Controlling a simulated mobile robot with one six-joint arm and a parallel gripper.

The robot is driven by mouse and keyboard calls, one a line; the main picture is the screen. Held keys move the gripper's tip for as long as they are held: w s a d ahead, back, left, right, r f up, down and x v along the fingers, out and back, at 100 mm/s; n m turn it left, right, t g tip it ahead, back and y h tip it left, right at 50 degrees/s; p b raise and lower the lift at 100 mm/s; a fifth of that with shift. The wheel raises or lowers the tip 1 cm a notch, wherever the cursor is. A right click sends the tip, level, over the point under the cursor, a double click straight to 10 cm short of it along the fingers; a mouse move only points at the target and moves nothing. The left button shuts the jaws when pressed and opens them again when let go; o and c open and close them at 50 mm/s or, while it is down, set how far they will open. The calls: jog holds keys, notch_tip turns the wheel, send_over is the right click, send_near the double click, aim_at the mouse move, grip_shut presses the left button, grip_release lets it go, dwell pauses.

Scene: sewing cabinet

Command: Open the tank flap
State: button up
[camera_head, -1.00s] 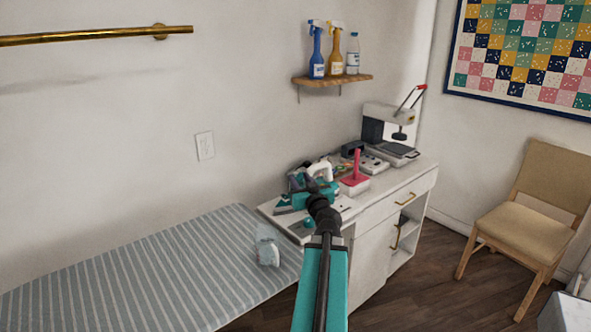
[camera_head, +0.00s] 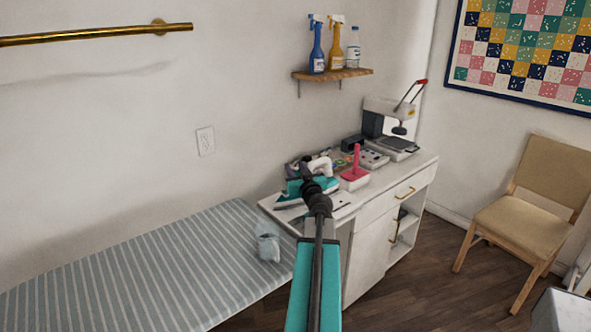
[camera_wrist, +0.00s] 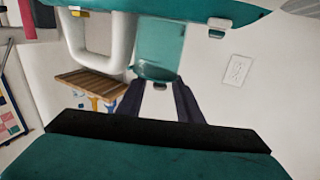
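A teal iron (camera_head: 294,188) with a white handle (camera_head: 320,165) is on the white cabinet's left end. In the wrist view the iron's teal body (camera_wrist: 145,8) runs along the top, with its white handle (camera_wrist: 122,40) below it. A see-through teal part (camera_wrist: 158,45), which looks like the tank or its flap, lies beside the handle. I cannot tell whether the flap is lifted. My gripper (camera_wrist: 158,86) has its two dark fingers apart, with their tips close to the teal part's rounded end. Contact is unclear. In the head view my gripper (camera_head: 308,168) partly hides the iron.
A cup (camera_head: 268,247) stands on the striped ironing board (camera_head: 150,270). A pink-handled thing (camera_head: 355,175), a grey device (camera_head: 373,158) and a press (camera_head: 395,125) stand right on the cabinet (camera_head: 365,225). A bottle shelf (camera_head: 332,75) hangs above.

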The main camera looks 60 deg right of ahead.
grip_shut()
